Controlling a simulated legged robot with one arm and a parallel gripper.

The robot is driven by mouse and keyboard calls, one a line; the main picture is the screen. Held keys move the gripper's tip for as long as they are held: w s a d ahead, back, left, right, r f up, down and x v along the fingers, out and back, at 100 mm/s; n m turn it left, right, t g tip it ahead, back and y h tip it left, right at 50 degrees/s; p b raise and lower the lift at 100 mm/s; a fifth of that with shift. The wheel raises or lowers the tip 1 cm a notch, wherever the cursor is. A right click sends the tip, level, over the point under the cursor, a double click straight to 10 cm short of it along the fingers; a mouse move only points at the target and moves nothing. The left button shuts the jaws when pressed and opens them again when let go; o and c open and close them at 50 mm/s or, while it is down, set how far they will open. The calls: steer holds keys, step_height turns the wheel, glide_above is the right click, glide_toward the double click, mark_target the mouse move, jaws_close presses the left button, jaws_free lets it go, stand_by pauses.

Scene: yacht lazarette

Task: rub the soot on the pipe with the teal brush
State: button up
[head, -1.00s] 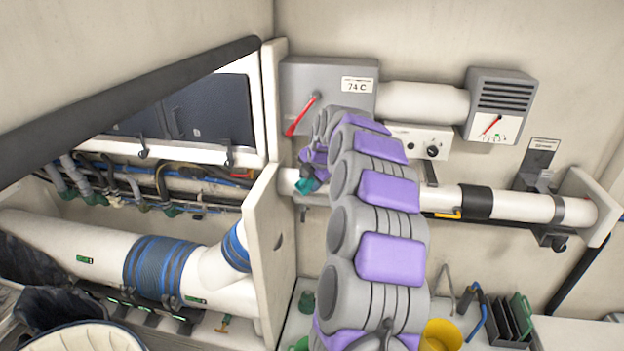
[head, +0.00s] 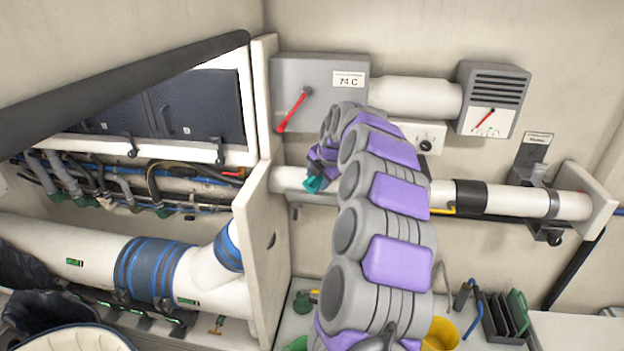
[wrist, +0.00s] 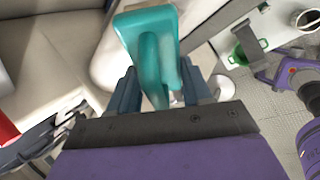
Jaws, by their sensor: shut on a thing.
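The teal brush (wrist: 150,50) is held between the fingers of my gripper (wrist: 162,92) in the wrist view. In the head view a bit of the teal brush (head: 313,185) shows at the tip of my gripper (head: 320,168), at the left part of the white pipe (head: 400,192). The brush is in front of or against the pipe; I cannot tell if they touch. My arm covers the middle of the pipe. I see no soot on the parts of the pipe that show.
A grey box with a red lever (head: 294,108) and a dial unit (head: 490,100) sit above the pipe. A white partition (head: 262,250) stands just left of my gripper. A yellow cup (head: 441,333) and a dark rack (head: 505,315) stand below on the right.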

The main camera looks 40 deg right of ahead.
steer(key=shift+s+d+f, duration=0.15)
steer(key=shift+s+d, duration=0.2)
steer(key=shift+d, duration=0.4)
steer(key=shift+s+d+b, duration=0.6)
steer(key=shift+s, duration=0.3)
steer(key=shift+s+d+b, duration=0.6)
steer(key=shift+s+d, duration=0.55)
steer(key=shift+s, duration=0.15)
steer(key=shift+w, duration=0.1)
steer(key=shift+w+a, duration=1.75)
steer(key=shift+w, duration=0.25)
steer(key=shift+w+a, duration=1.7)
steer(key=shift+w, duration=0.25)
